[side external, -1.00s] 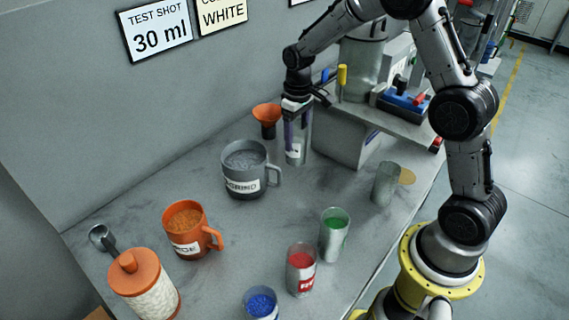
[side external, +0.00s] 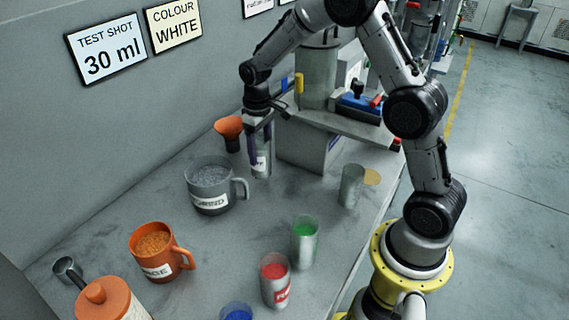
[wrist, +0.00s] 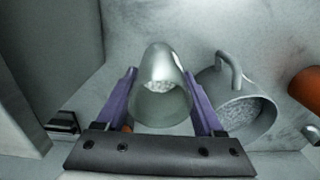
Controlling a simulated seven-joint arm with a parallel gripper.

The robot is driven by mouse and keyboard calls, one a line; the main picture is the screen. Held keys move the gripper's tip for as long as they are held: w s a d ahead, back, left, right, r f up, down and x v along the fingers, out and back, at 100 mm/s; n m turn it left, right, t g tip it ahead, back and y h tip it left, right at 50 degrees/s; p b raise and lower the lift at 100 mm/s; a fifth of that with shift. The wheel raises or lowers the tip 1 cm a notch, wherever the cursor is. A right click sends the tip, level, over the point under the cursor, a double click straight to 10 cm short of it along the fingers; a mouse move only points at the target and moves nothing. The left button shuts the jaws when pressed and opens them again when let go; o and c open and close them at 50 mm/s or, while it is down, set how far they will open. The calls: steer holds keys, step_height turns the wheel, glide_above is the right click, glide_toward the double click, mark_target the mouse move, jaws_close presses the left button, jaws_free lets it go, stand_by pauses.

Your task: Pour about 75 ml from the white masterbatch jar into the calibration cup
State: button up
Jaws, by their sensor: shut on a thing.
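The white masterbatch jar is a clear tumbler (side external: 261,166) with a partly hidden white label, behind the grey mug. My gripper (side external: 260,150) is shut on it, with purple fingers either side. In the wrist view the jar (wrist: 160,105) sits between the fingers (wrist: 165,100) and shows white pellets inside. It looks about upright; whether it touches the bench I cannot tell. A greyish, seemingly empty cup (side external: 350,187), probably the calibration cup, stands to the right beside a tan disc (side external: 371,177).
A grey mug (side external: 210,202) stands close to the jar, also in the wrist view (wrist: 262,118). An orange mug (side external: 160,262), green (side external: 304,250), red (side external: 274,290) and blue (side external: 237,313) cups stand nearer. An orange funnel (side external: 229,127) is behind. Wall signs (side external: 106,48) read "30 ml" and "WHITE".

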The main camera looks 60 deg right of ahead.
stand_by(0.5)
steer(key=s+d+r+n, duration=0.1)
steer(key=s+r+n, duration=0.35)
steer(key=r, duration=0.85)
steer(key=s+d+r+n, duration=0.1)
steer(key=s+r+n, duration=0.3)
steer(key=r, duration=0.9)
steer(key=s+d+f+n, duration=0.2)
steer(key=s+d+n, duration=0.1)
steer(key=s, duration=0.5)
steer(key=s+d+f+n, duration=0.3)
steer(key=s, duration=0.6)
steer(key=s+d+f+n, duration=0.3)
steer(key=s, duration=0.5)
steer(key=shift+s+f, duration=0.2)
steer(key=shift+s, duration=0.05)
steer(key=shift+w+r+n, duration=0.1)
steer(key=shift+n, duration=0.15)
